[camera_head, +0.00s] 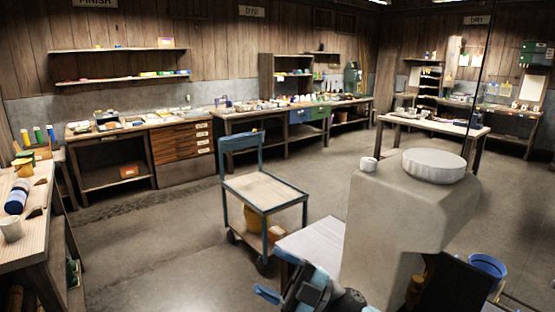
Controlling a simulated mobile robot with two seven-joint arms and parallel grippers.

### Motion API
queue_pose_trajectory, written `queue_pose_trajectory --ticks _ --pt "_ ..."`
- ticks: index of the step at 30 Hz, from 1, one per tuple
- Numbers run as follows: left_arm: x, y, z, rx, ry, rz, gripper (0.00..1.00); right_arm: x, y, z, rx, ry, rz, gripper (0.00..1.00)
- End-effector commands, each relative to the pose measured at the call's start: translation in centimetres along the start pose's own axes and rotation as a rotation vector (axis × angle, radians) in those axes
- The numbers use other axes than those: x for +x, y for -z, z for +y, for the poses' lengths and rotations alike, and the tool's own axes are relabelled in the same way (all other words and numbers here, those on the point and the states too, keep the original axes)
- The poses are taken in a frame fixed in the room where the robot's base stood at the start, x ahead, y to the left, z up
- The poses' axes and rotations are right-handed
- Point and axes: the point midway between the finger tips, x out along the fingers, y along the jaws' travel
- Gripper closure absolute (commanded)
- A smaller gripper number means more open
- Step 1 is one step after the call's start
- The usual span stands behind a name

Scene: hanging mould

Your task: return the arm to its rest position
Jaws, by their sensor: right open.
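My right gripper (284,281) shows at the bottom centre, dark with blue fingers, its fingers pointing to the left. It is open and I see nothing between its fingers. It is in front of a pale-topped table (318,240), and I cannot tell whether it touches it. A large grey block (385,220) stands just to its right, with a round whitish disc (433,165) on top. My left gripper is not in view.
A thin dark line hangs at the right. A blue-framed cart (262,190) stands behind the gripper. A blue bucket (487,268) is at lower right. The floor (165,245) left of the cart is clear.

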Motion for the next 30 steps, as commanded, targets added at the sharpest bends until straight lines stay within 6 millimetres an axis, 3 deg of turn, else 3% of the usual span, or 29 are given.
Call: queue_pose_trajectory --ticks 8,14,18,21,29,30 --pt "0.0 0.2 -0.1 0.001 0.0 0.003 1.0 -10.4 -2.8 -5.7 0.275 -0.421 -0.441 0.3" --pt "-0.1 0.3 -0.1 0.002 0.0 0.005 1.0 -20.2 -2.8 -12.8 0.497 -0.597 -0.818 0.3" --pt "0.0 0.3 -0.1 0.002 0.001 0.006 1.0 -26.2 -1.2 -17.9 0.64 -0.651 -1.05 0.3" --pt "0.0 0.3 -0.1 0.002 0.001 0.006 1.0 -29.5 0.4 -21.1 0.726 -0.665 -1.18 0.3" --pt "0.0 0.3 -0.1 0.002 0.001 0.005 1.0 -35.9 5.6 -28.0 0.925 -0.657 -1.445 0.3" --pt "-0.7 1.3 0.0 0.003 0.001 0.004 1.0 -35.5 6.3 -27.2 0.929 -0.654 -1.454 0.3"
